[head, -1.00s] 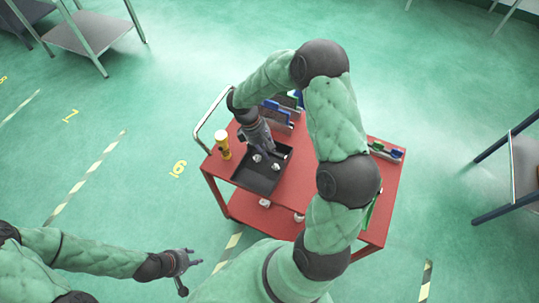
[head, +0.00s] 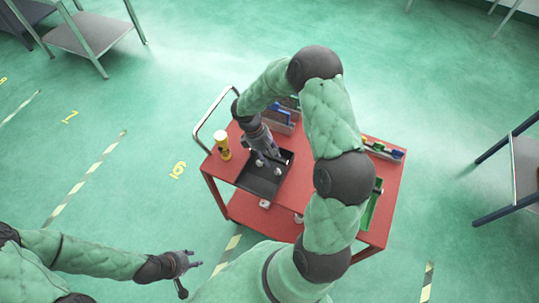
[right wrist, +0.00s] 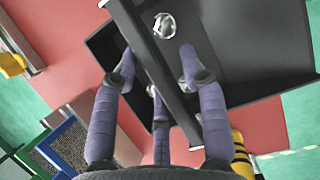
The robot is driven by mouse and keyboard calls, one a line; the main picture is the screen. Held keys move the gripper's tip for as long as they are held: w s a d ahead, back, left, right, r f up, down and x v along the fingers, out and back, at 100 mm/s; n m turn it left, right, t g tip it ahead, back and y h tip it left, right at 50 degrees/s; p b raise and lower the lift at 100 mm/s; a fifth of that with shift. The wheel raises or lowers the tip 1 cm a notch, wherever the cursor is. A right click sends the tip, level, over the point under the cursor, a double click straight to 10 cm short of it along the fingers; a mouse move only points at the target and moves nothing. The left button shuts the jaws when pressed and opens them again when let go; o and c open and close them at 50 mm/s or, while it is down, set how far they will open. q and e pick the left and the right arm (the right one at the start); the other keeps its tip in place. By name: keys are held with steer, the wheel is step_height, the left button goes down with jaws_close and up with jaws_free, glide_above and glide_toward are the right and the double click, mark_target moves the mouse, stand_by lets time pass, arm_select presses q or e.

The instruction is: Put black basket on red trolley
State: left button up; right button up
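The black basket (head: 262,186) is a shallow dark tray on the red trolley top (head: 305,185), towards its left end. Small silvery castings (head: 277,171) lie in it. In the right wrist view the basket (right wrist: 265,50) shows a dark bar (right wrist: 150,60) running across it and one shiny casting (right wrist: 164,25). My right gripper (head: 268,163) reaches down over the basket; its purple fingers (right wrist: 157,70) stand spread on both sides of the bar with visible gaps. My left gripper (head: 190,265) is open and empty, away from the trolley at lower left.
A yellow bottle (head: 222,146) stands on the trolley beside the basket. Blue and grey bins (head: 280,118) are behind it, and a tray with green and blue items (head: 383,149) is at the right. A grey table (head: 90,35) stands far left.

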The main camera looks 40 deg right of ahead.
steer(key=shift+r, duration=0.2)
steer(key=p+v, duration=0.2)
steer(key=v, duration=1)
steer(key=shift+f, duration=0.1)
